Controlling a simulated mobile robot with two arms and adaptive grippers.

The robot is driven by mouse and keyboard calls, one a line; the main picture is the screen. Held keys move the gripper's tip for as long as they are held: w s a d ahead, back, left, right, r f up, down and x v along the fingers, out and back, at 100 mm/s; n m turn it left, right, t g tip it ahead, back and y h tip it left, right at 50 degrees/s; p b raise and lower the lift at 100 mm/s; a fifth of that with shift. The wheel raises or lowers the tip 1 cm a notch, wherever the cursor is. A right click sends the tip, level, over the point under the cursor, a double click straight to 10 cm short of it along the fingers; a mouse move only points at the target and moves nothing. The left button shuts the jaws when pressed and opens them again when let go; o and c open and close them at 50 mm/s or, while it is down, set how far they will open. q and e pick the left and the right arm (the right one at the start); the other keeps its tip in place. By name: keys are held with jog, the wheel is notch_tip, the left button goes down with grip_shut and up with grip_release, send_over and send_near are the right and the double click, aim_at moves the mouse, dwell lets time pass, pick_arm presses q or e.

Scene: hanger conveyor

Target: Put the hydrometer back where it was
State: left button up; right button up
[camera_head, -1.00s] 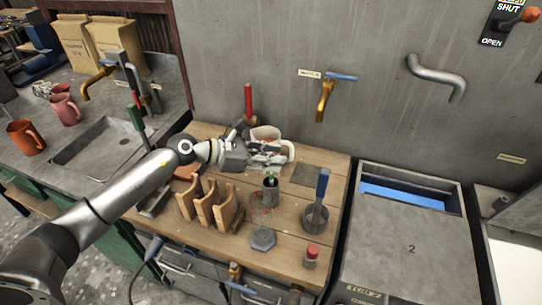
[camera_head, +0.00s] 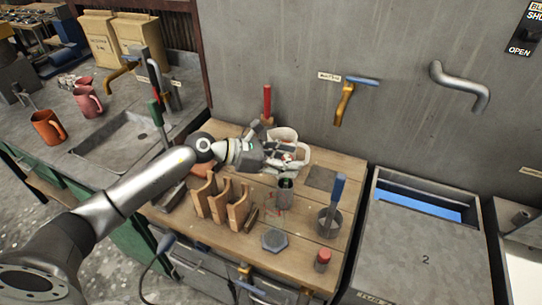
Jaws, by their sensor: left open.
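I cannot make out the hydrometer for certain. A clear glass cylinder with thin red marks (camera_head: 277,217) stands on a grey hexagonal base (camera_head: 275,240) on the wooden bench. Just behind it is a dark cup with a green inside (camera_head: 285,192). My left gripper (camera_head: 288,156) is open, above and behind that cup and in front of a white jug (camera_head: 284,134), partly hiding it. I see nothing clearly held between its fingers. My right gripper is out of view.
A wooden rack (camera_head: 223,203) stands left of the cylinder. A grey pot with a blue-handled tool (camera_head: 329,223) and a red-capped bottle (camera_head: 322,260) stand to the right. A flat dark plate (camera_head: 321,178) lies near the wall. The numbered tank (camera_head: 415,245) is beyond the bench.

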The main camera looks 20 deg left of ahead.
pick_arm(q)
jog(key=b+v, duration=0.4)
jog(key=v, duration=0.8)
jog(key=shift+b, duration=0.4)
jog(key=shift+s, duration=0.1)
